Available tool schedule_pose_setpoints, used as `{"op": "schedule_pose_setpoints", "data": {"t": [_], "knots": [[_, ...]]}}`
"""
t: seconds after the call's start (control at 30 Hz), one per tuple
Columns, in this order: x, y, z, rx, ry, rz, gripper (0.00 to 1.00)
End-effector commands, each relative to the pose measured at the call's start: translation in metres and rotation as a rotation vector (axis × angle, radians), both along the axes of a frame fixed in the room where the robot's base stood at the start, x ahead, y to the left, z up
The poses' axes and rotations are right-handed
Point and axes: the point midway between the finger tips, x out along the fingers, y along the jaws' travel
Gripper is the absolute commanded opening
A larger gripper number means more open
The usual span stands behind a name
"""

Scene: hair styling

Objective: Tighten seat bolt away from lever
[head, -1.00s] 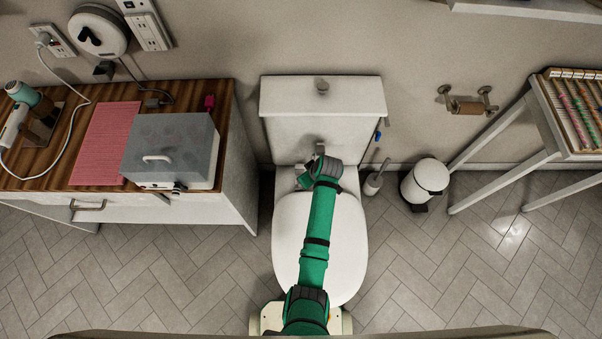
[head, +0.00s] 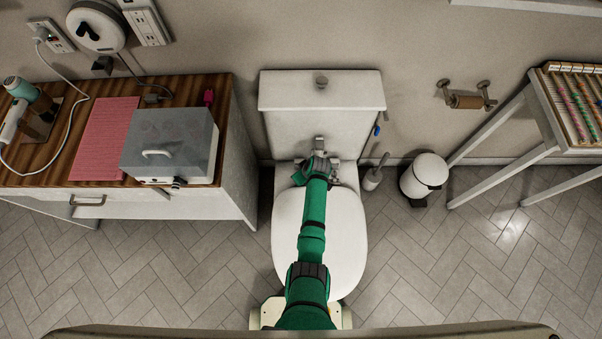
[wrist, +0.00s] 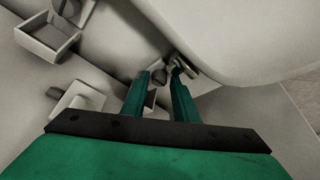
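The white toilet (head: 345,245) stands in the middle of the head view, its seat lid down. My green arm reaches over it to the seat hinge, behind the lid. The wrist hides most of the fittings and my gripper in the head view. In the wrist view my gripper (wrist: 160,77) has its two green fingers apart. A small grey bolt-like knob (wrist: 158,78) shows between the fingertips; contact cannot be told. A dark metal fitting (wrist: 180,66) is at the right fingertip. An open hinge cover (wrist: 48,36) shows at upper left.
A wooden-topped cabinet (head: 60,165) with a grey box (head: 170,150) stands left. A toilet brush (head: 373,178), a white bin (head: 425,172) and a white-legged table (head: 497,178) stand right. The tank (head: 322,92) rises behind the hinge.

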Motion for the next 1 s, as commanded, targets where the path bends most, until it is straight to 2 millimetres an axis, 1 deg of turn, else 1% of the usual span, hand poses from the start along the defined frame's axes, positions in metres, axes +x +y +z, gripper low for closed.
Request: {"op": "schedule_pose_setpoints", "data": {"t": [0.1,0.17,0.2,0.23,0.47,0.67,0.87,1.0], "knots": [[0.0000,-0.0004,0.0001,0.000,0.000,-0.001,0.27],[-0.0001,-0.0006,0.0001,0.000,0.000,-0.001,0.12],[-0.0001,-0.0007,0.0001,0.000,0.000,-0.001,0.03],[-0.0001,-0.0007,0.0001,0.000,0.000,-0.001,0.00],[-0.0003,-0.0006,0.0001,0.000,0.000,-0.010,0.00],[-0.0012,0.0002,-0.0002,-0.001,-0.001,-0.069,0.00],[-0.0022,0.0021,-0.0001,0.000,0.000,-0.200,0.00],[-0.0029,0.0038,0.0000,-0.001,0.000,-0.325,0.00]]}}
